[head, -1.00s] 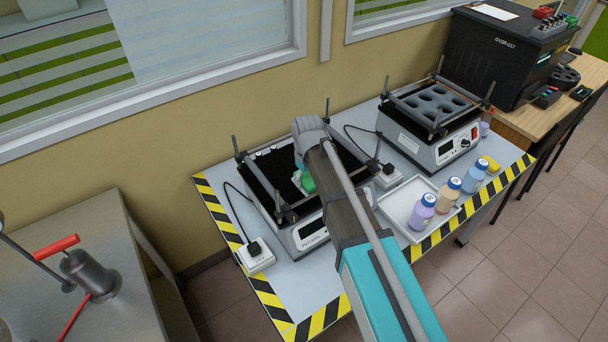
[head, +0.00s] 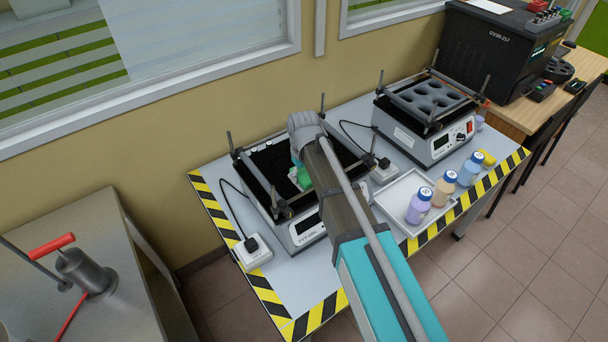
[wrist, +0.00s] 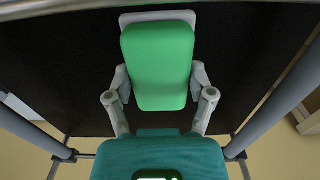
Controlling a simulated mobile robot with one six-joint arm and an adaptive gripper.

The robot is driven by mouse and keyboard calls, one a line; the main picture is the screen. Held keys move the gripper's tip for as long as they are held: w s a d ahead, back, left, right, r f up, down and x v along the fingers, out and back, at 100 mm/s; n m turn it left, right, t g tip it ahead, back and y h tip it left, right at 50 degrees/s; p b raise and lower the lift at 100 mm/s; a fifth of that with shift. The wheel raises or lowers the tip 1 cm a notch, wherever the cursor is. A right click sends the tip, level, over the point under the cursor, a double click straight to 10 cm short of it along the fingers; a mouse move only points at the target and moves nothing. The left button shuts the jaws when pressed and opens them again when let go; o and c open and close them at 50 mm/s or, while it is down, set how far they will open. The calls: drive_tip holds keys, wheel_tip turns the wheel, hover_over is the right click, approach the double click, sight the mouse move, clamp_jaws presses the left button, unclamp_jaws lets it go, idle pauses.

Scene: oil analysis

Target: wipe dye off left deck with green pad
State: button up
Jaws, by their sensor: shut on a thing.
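The left deck (head: 262,166) is the black top of the left shaker on the table, framed by rods and clamps. My gripper (wrist: 159,98) is shut on the green pad (wrist: 158,65), which has a pale backing. The pad also shows in the head view (head: 304,178), low over the middle of the left deck, beside my arm. I cannot tell whether it touches the deck. My arm hides the deck's right middle. Small pale marks show near the deck's back edge; I cannot make out any dye stain for certain.
Upright rods (head: 232,143) and bars edge the left deck. A second shaker (head: 428,108) stands at the right. A white plug adapter (head: 253,252) sits at the left.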

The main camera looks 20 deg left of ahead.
drive_tip(key=shift+w+a+r, duration=0.1)
drive_tip(key=shift+w+a, duration=0.4)
drive_tip(key=shift+a, duration=0.35)
drive_tip(key=shift+w+a, duration=0.5)
drive_tip(key=shift+a, duration=0.3)
drive_tip(key=shift+r, duration=0.1)
drive_tip(key=shift+r+p, duration=2.9)
drive_tip(key=shift+p, duration=0.25)
drive_tip(key=shift+r+p, duration=1.5)
drive_tip(key=shift+r, duration=0.05)
drive_tip(key=shift+r, duration=0.1)
wheel_tip(320, 180, up, 7)
drive_tip(key=p, duration=0.7)
drive_tip(key=shift+s+f, duration=0.1)
drive_tip(key=shift+f, duration=0.1)
